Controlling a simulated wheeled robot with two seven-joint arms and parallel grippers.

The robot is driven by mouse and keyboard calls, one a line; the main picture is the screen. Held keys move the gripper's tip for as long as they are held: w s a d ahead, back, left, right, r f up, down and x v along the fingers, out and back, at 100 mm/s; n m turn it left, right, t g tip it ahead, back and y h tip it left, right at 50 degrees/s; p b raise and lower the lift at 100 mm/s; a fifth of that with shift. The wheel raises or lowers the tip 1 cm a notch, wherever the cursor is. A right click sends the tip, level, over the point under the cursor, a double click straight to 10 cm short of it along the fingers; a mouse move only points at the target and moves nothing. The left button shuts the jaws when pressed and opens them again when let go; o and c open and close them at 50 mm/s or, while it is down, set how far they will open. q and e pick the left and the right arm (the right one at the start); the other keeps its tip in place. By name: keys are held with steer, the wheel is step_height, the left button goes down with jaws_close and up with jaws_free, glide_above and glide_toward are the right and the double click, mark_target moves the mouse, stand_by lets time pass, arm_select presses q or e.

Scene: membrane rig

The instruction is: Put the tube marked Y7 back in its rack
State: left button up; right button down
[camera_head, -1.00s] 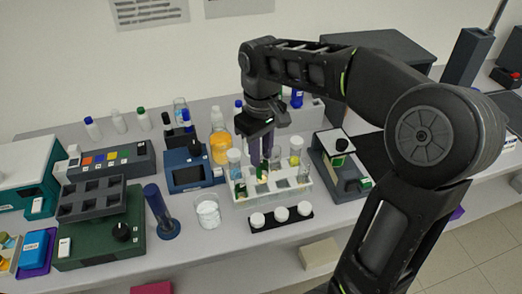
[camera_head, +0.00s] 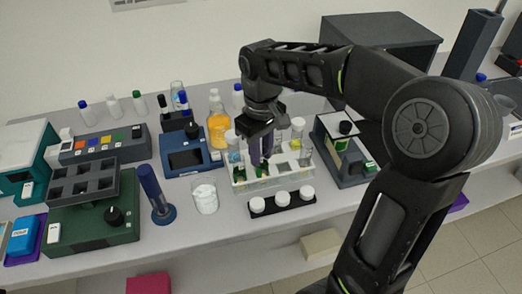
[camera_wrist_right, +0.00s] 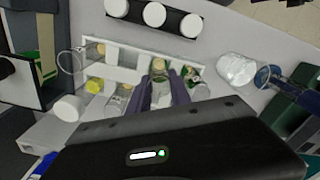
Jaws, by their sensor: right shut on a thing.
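The white tube rack (camera_head: 243,186) stands mid-bench and holds several glass tubes. It also shows in the right wrist view (camera_wrist_right: 125,73). My right gripper (camera_head: 261,158) points down at the rack, its fingers low over the rack's left-middle part. In the wrist view, its two purple-grey fingers (camera_wrist_right: 163,92) are shut on a clear glass tube (camera_wrist_right: 160,68) with some green at its end. The tube is at the rack; I cannot tell how deep it sits in a hole. No Y7 mark is readable. My left gripper is not in view.
A black holder with white caps (camera_head: 282,201) lies in front of the rack. A beaker of white material (camera_head: 205,195) and a blue device (camera_head: 188,158) stand left. A dark device (camera_head: 345,150) stands right. An orange-filled bottle (camera_head: 217,128) is behind.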

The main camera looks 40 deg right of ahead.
steer(key=shift+f, duration=0.4)
stand_by(0.5)
steer(key=c, duration=1.1)
jaws_free()
step_height(320, 180, up, 8)
steer(key=shift+p, duration=0.3)
steer(key=shift+f, duration=0.15)
